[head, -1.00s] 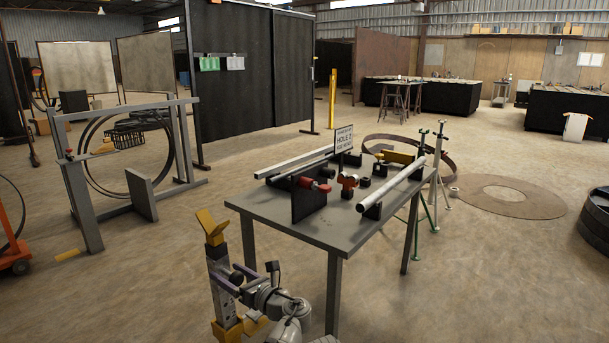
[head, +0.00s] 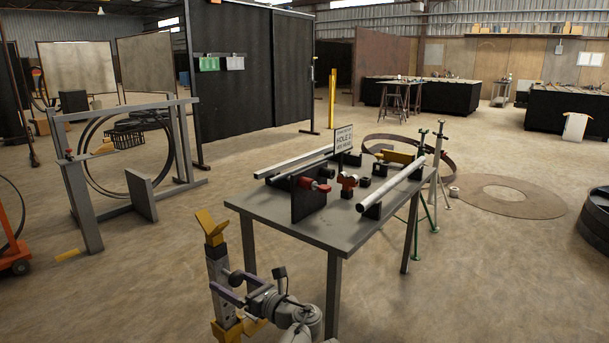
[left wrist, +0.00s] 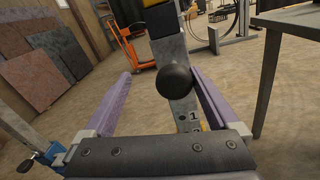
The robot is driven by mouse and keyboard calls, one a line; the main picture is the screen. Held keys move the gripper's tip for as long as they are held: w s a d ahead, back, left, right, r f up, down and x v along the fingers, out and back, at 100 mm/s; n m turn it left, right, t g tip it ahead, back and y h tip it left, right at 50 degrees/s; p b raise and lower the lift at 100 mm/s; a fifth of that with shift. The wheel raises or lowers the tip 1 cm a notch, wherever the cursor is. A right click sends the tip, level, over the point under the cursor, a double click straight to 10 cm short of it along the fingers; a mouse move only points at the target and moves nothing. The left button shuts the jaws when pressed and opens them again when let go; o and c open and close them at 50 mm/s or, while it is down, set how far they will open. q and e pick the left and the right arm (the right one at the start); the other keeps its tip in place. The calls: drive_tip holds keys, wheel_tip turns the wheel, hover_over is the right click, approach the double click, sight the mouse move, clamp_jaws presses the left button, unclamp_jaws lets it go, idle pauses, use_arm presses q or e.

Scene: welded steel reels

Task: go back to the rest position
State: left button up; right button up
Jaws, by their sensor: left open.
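My left gripper (head: 222,284) is open, with two purple fingers, in front of a post stand with a yellow V-shaped head (head: 211,227) and a grey post. In the left wrist view the open gripper (left wrist: 160,74) frames the stand's grey post (left wrist: 184,112) and a round black knob (left wrist: 175,81). The knob appears in the gap between the fingers, with space on both sides; its depth relative to the fingertips is hard to tell. The gripper holds nothing. My right gripper is not in view.
A grey steel table (head: 310,232) stands close to the right of my left arm, bearing a pipe (head: 392,187), clamps and a sign (head: 344,139). A grey frame with rings (head: 87,215) stands at left. Floor is clear between the frame and the stand.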

sight(228, 273)
use_arm(q)
drive_tip(key=shift+m+t+h, duration=0.4)
drive_tip(key=shift+t, duration=0.1)
drive_tip(key=v, duration=0.4)
drive_tip(key=shift+w+d, duration=0.1)
drive_tip(key=shift+d, duration=0.15)
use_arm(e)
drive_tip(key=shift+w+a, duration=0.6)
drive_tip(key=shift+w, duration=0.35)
use_arm(q)
drive_tip(key=x, duration=0.5)
drive_tip(key=shift+w+a, duration=0.1)
drive_tip(key=shift+w, duration=0.25)
drive_tip(key=shift+w+a, duration=0.4)
drive_tip(key=shift+w, duration=0.1)
drive_tip(key=shift+w+a, duration=0.15)
drive_tip(key=shift+w, duration=0.1)
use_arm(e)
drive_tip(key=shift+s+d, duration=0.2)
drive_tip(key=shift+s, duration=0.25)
